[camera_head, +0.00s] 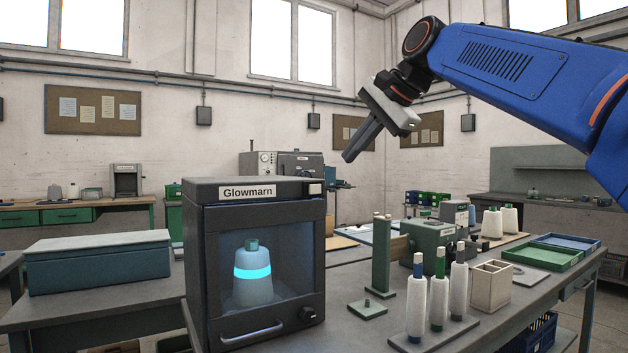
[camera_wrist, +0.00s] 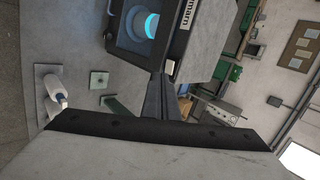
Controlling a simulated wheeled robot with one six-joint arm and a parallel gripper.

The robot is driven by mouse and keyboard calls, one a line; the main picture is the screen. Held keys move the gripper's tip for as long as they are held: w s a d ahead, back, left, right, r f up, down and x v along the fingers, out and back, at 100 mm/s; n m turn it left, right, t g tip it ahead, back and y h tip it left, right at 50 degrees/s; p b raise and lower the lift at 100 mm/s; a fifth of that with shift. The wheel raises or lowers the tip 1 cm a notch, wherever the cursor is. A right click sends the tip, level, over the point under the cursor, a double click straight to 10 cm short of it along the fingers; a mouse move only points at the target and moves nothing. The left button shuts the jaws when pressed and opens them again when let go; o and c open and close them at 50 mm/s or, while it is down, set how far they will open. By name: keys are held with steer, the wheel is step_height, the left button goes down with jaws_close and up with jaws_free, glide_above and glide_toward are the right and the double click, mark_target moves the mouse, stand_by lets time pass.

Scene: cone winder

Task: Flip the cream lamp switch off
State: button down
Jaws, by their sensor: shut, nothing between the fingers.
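The dark Glowmarn cabinet (camera_head: 258,193) stands at the table's front left, with a cream switch (camera_head: 315,188) at the upper right of its front. In the wrist view the cream switch (camera_wrist: 169,67) lies close by the fingertips in the picture; which way it is tipped is too small to tell. Behind the cabinet's window a pale cone (camera_head: 252,288) shows a bright cyan band, and the inside is lit. My gripper (camera_head: 347,158) is shut and empty, pointing down and left, above and right of the cabinet. Its fingers (camera_wrist: 159,88) also show in the wrist view.
Right of the cabinet stand a green post (camera_head: 381,255), several white yarn spindles (camera_head: 438,290), a cream box (camera_head: 490,286) and a green machine (camera_head: 430,238). A teal case (camera_head: 98,262) lies at the left. The air between my gripper and the cabinet looks clear.

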glide_toward(309, 191)
step_height(309, 191, down, 3)
steer(key=shift+w+a+f, duration=0.15)
steer(key=shift+w+a, duration=0.45)
steer(key=shift+w+a+f, duration=0.15)
steer(key=shift+w+a, duration=0.45)
